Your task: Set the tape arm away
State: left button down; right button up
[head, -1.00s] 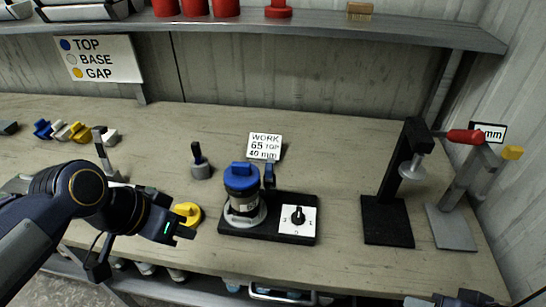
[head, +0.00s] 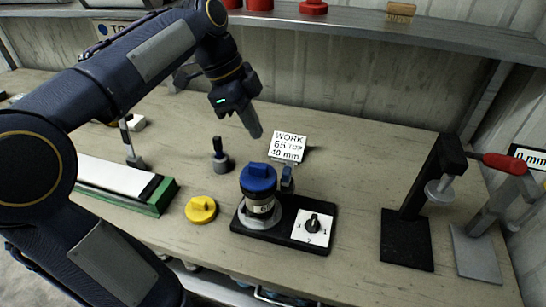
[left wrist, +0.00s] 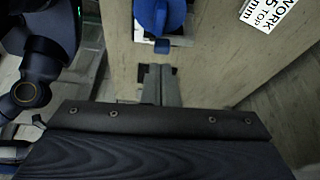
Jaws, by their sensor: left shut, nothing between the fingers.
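The black base (head: 282,232) stands on the bench with a dial plate (head: 312,229) on its right. On its left a pale cylinder (head: 260,208) stands upright under a blue cap (head: 258,178). A short dark upright arm (head: 287,180) beside the cap looks like the tape arm; its lower part is partly hidden. My left gripper (head: 250,120) is shut and empty, pointing down behind and above the cap, apart from it. Its closed fingers (left wrist: 160,85) show in the left wrist view, with the blue cap beyond. My right arm shows at that view's left; its fingertips are unclear.
A work sign (head: 287,147) stands behind the base. A yellow cap (head: 201,209), a grey piece with a dark handle (head: 221,160) and a green-edged tray (head: 155,196) lie left. A black clamp stand (head: 407,240) and grey stand (head: 475,252) are right. Bench between base and clamp is clear.

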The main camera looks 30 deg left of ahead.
pick_arm(q)
send_near(288, 179)
jog(key=f, duration=0.3)
jog(key=w+f, duration=0.1)
jog(key=f, duration=0.1)
jog(key=shift+a+f, duration=0.2)
jog(key=shift+f, duration=0.1)
pick_arm(e)
jog(key=shift+f, duration=0.1)
pick_arm(q)
jog(key=shift+d, duration=0.15)
pick_arm(e)
jog(key=shift+w+a, duration=0.1)
jog(key=shift+w, duration=0.05)
